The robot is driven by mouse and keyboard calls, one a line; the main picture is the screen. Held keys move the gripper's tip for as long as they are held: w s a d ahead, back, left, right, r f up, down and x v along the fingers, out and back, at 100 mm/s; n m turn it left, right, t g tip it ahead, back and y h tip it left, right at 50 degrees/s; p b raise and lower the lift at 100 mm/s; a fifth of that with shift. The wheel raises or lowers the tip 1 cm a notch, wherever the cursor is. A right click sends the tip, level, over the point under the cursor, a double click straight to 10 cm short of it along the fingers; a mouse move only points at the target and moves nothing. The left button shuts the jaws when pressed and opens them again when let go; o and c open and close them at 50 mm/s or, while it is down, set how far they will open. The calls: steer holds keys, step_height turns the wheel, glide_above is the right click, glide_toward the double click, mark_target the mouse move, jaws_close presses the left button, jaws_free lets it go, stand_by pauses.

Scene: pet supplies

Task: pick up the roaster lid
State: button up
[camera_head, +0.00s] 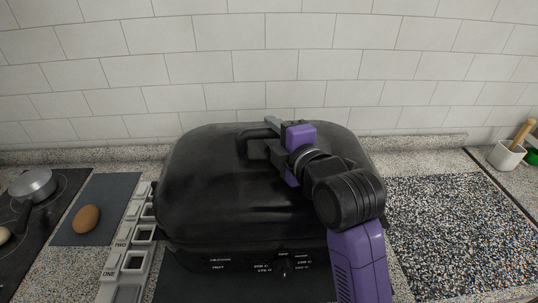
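The black roaster lid (205,165) sits on the roaster base (215,262) in the middle of the counter. Its dark handle (252,135) rises from the lid's top. My gripper (268,136), with purple and black parts, comes in from the right and is at the handle. The fingers overlap the handle in this view. I cannot tell whether they are shut on it. My arm hides part of the lid's right side.
A pill organizer (128,245) stands close along the roaster's left side. Beyond it are an egg (86,219) on a dark mat and a pot (32,186) on the cooktop. A white mortar (505,155) is at far right. The tiled wall stands close behind.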

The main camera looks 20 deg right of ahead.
jaws_close()
steer(key=shift+f, duration=0.1)
stand_by(1.1)
steer(key=shift+r, duration=0.2)
